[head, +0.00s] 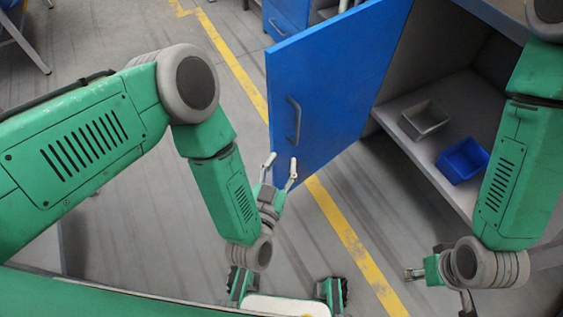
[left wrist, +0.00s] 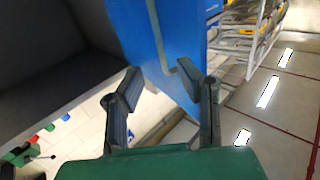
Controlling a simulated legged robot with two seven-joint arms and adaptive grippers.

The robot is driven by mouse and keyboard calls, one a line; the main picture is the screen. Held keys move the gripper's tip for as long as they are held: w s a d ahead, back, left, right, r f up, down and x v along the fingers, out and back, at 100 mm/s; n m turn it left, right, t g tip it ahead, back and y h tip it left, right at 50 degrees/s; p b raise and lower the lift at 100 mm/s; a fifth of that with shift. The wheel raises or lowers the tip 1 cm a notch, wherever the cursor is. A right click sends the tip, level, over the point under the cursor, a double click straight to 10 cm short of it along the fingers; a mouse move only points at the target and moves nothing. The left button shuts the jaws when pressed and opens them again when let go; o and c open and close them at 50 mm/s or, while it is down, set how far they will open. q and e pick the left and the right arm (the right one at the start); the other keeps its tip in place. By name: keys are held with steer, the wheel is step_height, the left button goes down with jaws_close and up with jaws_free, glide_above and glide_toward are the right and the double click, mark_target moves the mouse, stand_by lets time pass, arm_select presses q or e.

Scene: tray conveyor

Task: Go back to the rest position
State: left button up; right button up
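My left gripper (head: 281,164) is open and empty, its two fingers apart and pointing at the blue cabinet door. In the left wrist view, its fingers (left wrist: 163,92) are spread, with nothing between them but the door behind. The blue door (head: 345,75) stands open, with a grey handle (head: 294,120) on its face. The left fingertips appear close below the handle; contact cannot be made out. My right arm comes down at the right, in front of the cabinet. My right gripper (head: 413,274) is small and partly hidden by its wrist, so its finger opening is unclear.
The open cabinet shelf (head: 400,128) holds a grey bin (head: 425,119) and a blue bin (head: 462,160), close to my right forearm. A yellow floor line (head: 340,225) runs under the door. Open grey floor lies left of the door.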

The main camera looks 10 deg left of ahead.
arm_select(q)
steer(key=shift+s+d, duration=0.1)
stand_by(0.5)
steer(key=s+a+f+m+g+p, duration=0.1)
steer(key=s+a+f+g, duration=0.2)
steer(key=a+g, duration=0.25)
steer(key=s+a+f+g+p, duration=0.1)
steer(key=s+a+f+g, duration=0.2)
steer(key=a, duration=0.4)
steer(key=s+a+r+n+g+y, duration=0.2)
steer(key=s+a+r+g+y, duration=0.1)
steer(key=s+a+g, duration=0.5)
steer(key=s+a+r, duration=0.1)
steer(key=s+a, duration=0.2)
steer(key=s, duration=0.4)
steer(key=shift+a+n, duration=0.15)
steer(key=shift+n, duration=0.15)
steer(key=shift+g, duration=0.25)
